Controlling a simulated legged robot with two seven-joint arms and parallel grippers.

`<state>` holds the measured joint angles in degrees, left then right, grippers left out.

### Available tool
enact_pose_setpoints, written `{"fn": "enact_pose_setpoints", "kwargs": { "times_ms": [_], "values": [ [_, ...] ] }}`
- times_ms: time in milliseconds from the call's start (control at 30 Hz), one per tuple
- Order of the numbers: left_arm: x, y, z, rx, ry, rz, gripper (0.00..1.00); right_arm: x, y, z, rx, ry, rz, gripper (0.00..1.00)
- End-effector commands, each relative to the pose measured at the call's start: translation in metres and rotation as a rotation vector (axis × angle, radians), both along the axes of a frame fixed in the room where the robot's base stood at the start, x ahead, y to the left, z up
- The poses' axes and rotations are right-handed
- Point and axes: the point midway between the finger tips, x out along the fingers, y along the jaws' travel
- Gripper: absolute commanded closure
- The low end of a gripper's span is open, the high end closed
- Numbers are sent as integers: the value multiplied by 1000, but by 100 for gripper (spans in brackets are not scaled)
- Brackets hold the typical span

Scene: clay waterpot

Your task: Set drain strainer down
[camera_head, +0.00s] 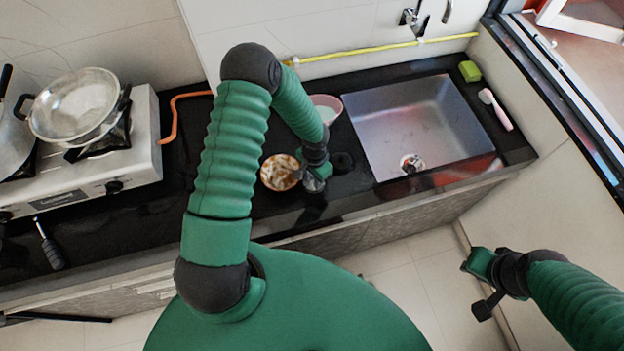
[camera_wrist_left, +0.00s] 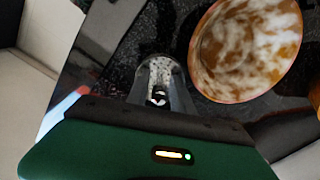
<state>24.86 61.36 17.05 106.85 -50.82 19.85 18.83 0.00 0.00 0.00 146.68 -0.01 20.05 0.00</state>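My left gripper (camera_head: 316,184) is low over the black counter, between a patterned bowl and the sink. In the left wrist view, a small grey, speckled metal piece (camera_wrist_left: 158,82), apparently the drain strainer, sits between the fingertips (camera_wrist_left: 160,92), which appear closed on it. Whether it touches the counter cannot be told. In the head view it is mostly hidden by the gripper. The sink (camera_head: 420,125) has a round drain (camera_head: 412,163) near its front. My right gripper (camera_head: 484,282) hangs over the floor at the right, away from the counter; its fingers are unclear.
The brown and white bowl (camera_head: 280,172) is close beside my left gripper and also shows in the wrist view (camera_wrist_left: 246,48). A pink-rimmed bowl (camera_head: 327,107) is behind it. A stove (camera_head: 135,155) with pans is left.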

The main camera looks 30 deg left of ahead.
Motion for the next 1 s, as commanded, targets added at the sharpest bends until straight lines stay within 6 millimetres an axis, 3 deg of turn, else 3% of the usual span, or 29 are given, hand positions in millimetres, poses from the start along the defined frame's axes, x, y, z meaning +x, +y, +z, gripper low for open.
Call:
{"fn": "enact_pose_setpoints", "kwargs": {
  "times_ms": [133,333,1000],
  "values": [
    [0,0,0,0,-1,0,74,0,0,0,0,0,0,75],
    [0,1,1,0,0,0,100,0,0,0,0,0,0,75],
    [0,1,1,0,0,0,100,0,0,0,0,0,0,75]
  ]
}}
